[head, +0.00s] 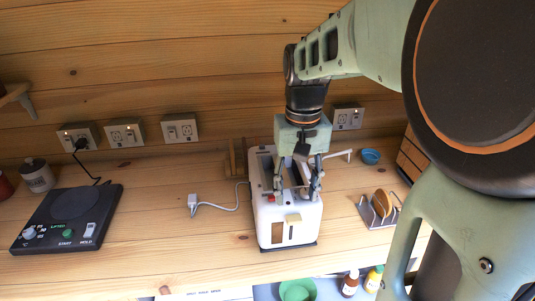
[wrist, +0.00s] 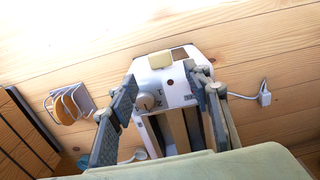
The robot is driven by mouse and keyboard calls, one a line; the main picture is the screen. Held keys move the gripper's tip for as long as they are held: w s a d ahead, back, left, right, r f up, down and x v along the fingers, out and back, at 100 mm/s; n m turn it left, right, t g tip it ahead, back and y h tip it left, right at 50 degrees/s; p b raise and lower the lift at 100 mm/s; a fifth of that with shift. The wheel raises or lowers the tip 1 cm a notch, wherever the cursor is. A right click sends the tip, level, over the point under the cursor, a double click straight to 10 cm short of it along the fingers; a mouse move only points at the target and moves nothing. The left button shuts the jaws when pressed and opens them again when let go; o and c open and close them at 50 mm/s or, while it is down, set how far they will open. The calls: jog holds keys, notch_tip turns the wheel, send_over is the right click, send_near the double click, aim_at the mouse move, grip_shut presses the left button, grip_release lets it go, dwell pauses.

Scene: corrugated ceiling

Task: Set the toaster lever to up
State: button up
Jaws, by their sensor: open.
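The white toaster (head: 268,229) stands on the wooden counter below my arm. Its tan lever (head: 293,219) sticks out of the front face, close to the upper edge, above a dark vertical slot. In the wrist view the lever (wrist: 160,59) shows at the toaster's front end, just beyond my fingertips. My gripper (head: 298,192) is open and points down over the toaster's top. In the wrist view its fingers (wrist: 164,82) are spread on either side of the toaster body, with nothing between them gripped. Whether the fingers touch the toaster is unclear.
A black hot plate (head: 70,215) lies at the left. A white plug and cord (head: 193,203) lie left of the toaster. A rack with tan slices (head: 380,210) and a blue bowl (head: 371,156) are at the right. Counter before the toaster is narrow; bottles (head: 350,284) stand below.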

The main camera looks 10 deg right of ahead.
aim_at(294, 218)
notch_tip(294, 218, down, 7)
dwell(0.3)
grip_shut()
dwell(0.3)
